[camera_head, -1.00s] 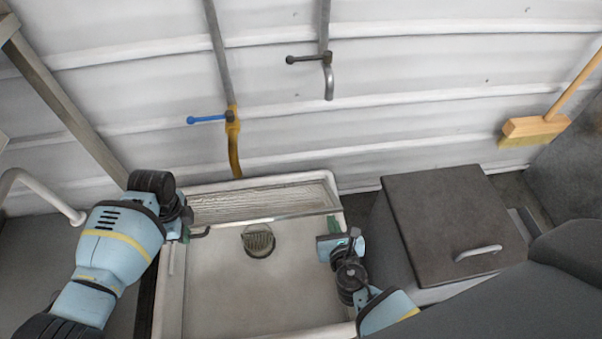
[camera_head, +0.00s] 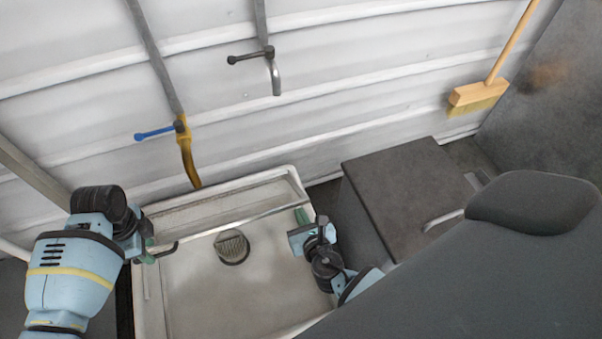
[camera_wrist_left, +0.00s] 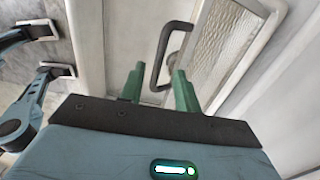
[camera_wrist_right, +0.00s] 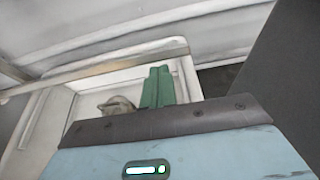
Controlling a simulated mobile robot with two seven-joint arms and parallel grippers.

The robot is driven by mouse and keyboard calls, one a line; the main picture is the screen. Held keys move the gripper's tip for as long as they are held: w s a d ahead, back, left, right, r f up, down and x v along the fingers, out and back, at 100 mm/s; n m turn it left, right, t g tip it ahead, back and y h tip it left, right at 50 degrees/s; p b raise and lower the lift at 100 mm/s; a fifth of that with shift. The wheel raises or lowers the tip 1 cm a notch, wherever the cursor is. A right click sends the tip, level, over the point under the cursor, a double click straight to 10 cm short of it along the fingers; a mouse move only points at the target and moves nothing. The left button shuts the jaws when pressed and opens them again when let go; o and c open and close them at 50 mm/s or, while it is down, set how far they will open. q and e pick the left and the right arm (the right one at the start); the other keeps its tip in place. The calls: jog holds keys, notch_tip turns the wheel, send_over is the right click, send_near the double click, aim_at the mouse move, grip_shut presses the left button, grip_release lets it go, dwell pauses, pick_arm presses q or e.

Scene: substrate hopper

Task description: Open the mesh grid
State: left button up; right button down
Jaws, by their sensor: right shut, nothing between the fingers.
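The mesh grid (camera_wrist_left: 218,38) shows in the left wrist view as a pale framed panel with wavy texture, a dark bent handle (camera_wrist_left: 162,58) at its side. In the head view it lies across the back of the white basin (camera_head: 220,207), its texture hardly visible. The handle also shows in the head view (camera_head: 167,250). My left gripper (camera_wrist_left: 158,78) is open, its green fingers apart on either side of the handle; I cannot tell whether they touch it. My right gripper (camera_wrist_right: 158,72) is shut and empty, at the basin's right edge in the head view (camera_head: 300,215).
A round drain (camera_head: 232,246) sits in the basin floor. Above hang a yellow spout (camera_head: 187,160) with a blue lever and a grey spout (camera_head: 274,77). A dark lidded box (camera_head: 400,185) stands right of the basin. A broom (camera_head: 480,95) leans at the back wall.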

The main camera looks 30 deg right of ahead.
pick_arm(q)
notch_tip(320, 180, up, 9)
jog(key=s+d+f+n+t+h, duration=0.15)
jog(key=s+f+n, duration=0.35)
jog(key=s+f, duration=0.5)
jog(key=s+d+f+n+t+h, duration=0.15)
jog(key=s+f+n, duration=0.25)
jog(key=s+f, duration=0.65)
jog(key=s+a+r+n+t, duration=0.1)
jog(key=s+a+n, duration=0.3)
jog(key=s, duration=1)
jog(key=s+a+r+n+t+y, duration=0.1)
jog(key=s+a+r+n, duration=0.3)
jog(key=s, duration=1.1)
jog(key=shift+a+r+n+t, duration=0.3)
jog(key=shift+a+n+t, duration=0.2)
jog(key=shift+a+n, duration=0.1)
jog(key=shift+r, duration=0.1)
